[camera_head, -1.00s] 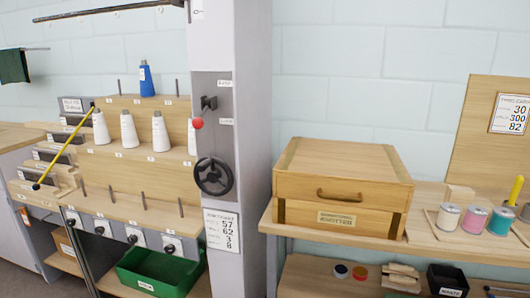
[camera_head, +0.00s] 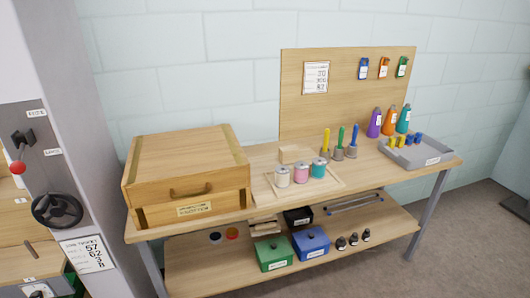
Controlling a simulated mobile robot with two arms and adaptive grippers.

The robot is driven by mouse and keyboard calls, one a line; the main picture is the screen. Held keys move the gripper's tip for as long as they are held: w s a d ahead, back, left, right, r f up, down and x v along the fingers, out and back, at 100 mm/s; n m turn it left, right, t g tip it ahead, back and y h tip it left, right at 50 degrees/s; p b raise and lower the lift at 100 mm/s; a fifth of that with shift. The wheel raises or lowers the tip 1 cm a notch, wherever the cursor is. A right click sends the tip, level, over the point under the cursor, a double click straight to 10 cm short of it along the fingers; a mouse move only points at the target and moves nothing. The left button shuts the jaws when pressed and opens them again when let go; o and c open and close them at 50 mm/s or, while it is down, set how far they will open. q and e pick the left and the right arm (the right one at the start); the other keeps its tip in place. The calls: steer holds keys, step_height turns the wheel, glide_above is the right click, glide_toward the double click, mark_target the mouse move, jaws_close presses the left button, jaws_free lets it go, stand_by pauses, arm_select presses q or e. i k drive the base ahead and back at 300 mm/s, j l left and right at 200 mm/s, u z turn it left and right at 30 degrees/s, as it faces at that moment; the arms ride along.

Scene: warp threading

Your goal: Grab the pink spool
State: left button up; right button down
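The pink spool (camera_head: 301,173) stands upright on a shallow wooden tray (camera_head: 335,187) on the workbench. It is between a white spool (camera_head: 282,177) on its left and a teal spool (camera_head: 319,168) on its right. The three stand in a close row. Neither of my grippers is in view.
A large wooden box (camera_head: 187,175) with a drawer stands left of the tray. Behind the spools are a wooden block (camera_head: 295,153) and several colored-handled tools (camera_head: 339,143). A grey tray (camera_head: 416,154) and cone bottles (camera_head: 389,121) are at the right. A grey column (camera_head: 80,130) stands at the left.

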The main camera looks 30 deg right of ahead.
mark_target(300, 171)
steer(key=z, duration=1.2)
